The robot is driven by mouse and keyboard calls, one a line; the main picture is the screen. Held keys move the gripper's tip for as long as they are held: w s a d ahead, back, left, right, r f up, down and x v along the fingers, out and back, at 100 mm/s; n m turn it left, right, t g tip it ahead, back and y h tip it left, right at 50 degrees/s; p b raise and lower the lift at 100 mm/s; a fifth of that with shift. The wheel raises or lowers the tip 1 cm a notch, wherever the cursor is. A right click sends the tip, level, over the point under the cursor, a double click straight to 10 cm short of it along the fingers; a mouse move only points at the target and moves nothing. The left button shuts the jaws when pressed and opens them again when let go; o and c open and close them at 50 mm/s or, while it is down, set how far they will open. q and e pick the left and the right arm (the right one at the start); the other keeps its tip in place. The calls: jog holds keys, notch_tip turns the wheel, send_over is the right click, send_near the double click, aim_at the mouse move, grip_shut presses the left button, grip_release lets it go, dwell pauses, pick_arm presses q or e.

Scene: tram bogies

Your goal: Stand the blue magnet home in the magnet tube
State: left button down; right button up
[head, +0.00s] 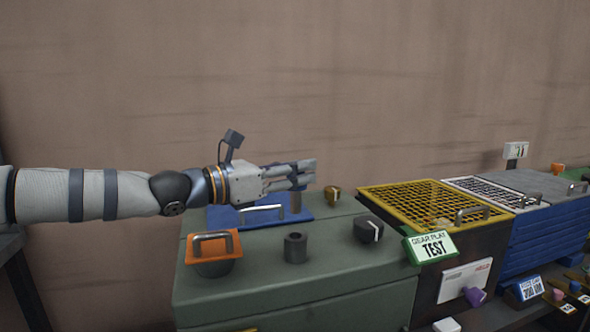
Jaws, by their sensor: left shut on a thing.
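My left gripper (307,174) reaches in from the left above the green cabinet top and points right. The magnet tube (295,247), a short dark grey cylinder with an open top, stands upright on the cabinet top, nearer to me than the gripper. The magnet and tube are apart. My right gripper is not in view.
A blue plate with a handle (240,217) lies behind the tube. An orange-lidded pot (213,262) stands left of it.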

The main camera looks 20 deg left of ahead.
aim_at(295, 212)
pick_arm(q)
jog(key=shift+f, duration=0.3)
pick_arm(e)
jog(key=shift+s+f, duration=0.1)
pick_arm(q)
jog(key=shift+f, duration=0.35)
jog(key=shift+f, duration=0.7)
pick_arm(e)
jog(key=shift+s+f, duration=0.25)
pick_arm(q)
jog(key=shift+f+b, duration=0.45)
jog(key=shift+f, duration=1.3)
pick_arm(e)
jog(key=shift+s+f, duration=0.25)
pick_arm(q)
jog(key=shift+r+p, duration=0.6)
jog(key=shift+r, duration=2.15)
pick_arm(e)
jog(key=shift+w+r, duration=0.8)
pick_arm(q)
jog(key=shift+p, duration=0.3)
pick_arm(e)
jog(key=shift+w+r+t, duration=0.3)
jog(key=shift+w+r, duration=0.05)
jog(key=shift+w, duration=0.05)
pick_arm(q)
jog(key=shift+f, duration=0.1)
